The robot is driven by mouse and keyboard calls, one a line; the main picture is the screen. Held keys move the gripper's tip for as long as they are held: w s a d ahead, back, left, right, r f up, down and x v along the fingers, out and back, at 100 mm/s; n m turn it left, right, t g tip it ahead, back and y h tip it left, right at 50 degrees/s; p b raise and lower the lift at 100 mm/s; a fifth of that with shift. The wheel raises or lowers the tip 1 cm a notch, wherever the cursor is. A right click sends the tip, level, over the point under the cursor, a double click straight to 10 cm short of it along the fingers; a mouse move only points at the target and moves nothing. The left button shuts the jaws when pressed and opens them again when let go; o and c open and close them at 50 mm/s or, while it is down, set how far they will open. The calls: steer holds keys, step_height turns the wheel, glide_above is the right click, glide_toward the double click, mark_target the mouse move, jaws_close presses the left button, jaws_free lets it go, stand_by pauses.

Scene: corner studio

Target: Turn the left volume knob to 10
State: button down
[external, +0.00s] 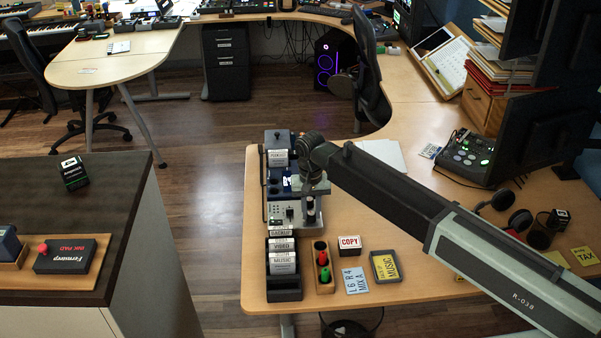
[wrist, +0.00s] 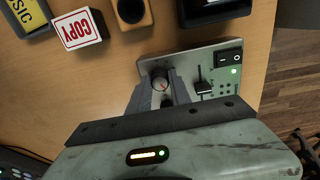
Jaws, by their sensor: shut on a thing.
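A pale grey-green panel box (external: 278,212) stands on the wooden desk; its panel (wrist: 207,60) also shows in the wrist view, with a slider, a black rocker switch and a lit green lamp. My gripper (wrist: 160,92) is shut on this knob, with one finger on each side. The knob's scale is not readable, and I cannot tell its setting. In the external view my gripper (external: 311,200) comes down over the box and partly hides it.
A red-and-white COPY box (external: 349,243), a wooden marker holder (external: 322,266) and a MUSIC card tray (external: 385,266) stand in front of the box. A dark rack of labelled cases (external: 284,294) is close by.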

mark_target(310, 213)
steer(key=m, duration=0.5)
steer(key=shift+w, duration=0.1)
steer(key=shift+m, duration=0.4)
steer(key=c, duration=1.2)
jaws_free()
steer(key=shift+r, duration=0.1)
step_height(310, 213, up, 8)
steer(key=p, duration=0.8)
steer(key=shift+a, duration=0.1)
steer(key=shift+f, duration=0.2)
